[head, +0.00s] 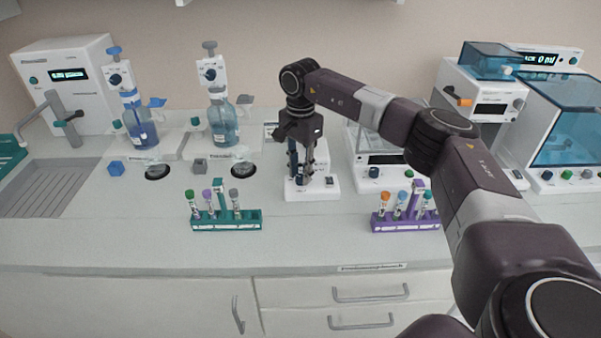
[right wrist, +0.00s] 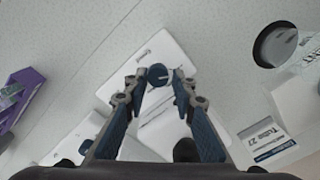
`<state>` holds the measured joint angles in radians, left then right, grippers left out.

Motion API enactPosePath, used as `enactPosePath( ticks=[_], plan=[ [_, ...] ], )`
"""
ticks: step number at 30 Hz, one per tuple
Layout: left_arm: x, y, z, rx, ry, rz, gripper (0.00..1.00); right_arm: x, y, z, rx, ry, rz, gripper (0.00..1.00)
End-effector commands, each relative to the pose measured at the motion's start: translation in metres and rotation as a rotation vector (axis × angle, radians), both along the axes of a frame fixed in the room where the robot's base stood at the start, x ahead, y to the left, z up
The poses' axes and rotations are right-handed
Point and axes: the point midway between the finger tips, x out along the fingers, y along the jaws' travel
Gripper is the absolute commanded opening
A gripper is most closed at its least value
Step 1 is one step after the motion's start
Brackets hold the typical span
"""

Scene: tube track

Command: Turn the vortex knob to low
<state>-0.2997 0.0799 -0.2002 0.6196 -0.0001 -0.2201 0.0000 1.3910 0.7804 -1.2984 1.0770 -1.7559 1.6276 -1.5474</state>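The vortex mixer (head: 325,191) is a small white unit on the bench, below my right gripper (head: 301,178) in the head view. In the right wrist view its white housing (right wrist: 172,45) carries a round dark blue knob (right wrist: 158,74) with a pale pointer mark. My right gripper (right wrist: 159,80) points down at the mixer, with its two blue-padded fingers spread on either side of the knob. Small gaps seem to remain between the fingertips and the knob. The scale around the knob is too small to read. My left gripper is not in view.
A green tube rack (head: 226,222) stands to the left of the mixer and a purple rack (head: 405,223) to the right. Bottle dispensers (head: 222,125) stand behind on the left. A balance (head: 385,165) stands close to the mixer's right. The front bench strip is clear.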

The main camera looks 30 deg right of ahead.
Motion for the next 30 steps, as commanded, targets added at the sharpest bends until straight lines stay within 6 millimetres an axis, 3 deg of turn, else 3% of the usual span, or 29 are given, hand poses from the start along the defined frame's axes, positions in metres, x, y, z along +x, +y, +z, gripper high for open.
enactPosePath(
  ticks=[3,14,30],
  plan=[
    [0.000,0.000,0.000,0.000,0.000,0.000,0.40,-0.001,0.000,-0.001,0.000,0.002,0.000,0.37],
    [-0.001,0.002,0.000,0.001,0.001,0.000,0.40,-0.002,0.001,0.005,0.001,0.007,0.001,0.37],
    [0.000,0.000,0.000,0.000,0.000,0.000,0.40,-0.001,0.001,0.104,0.001,0.003,-0.001,0.37]
  ],
)
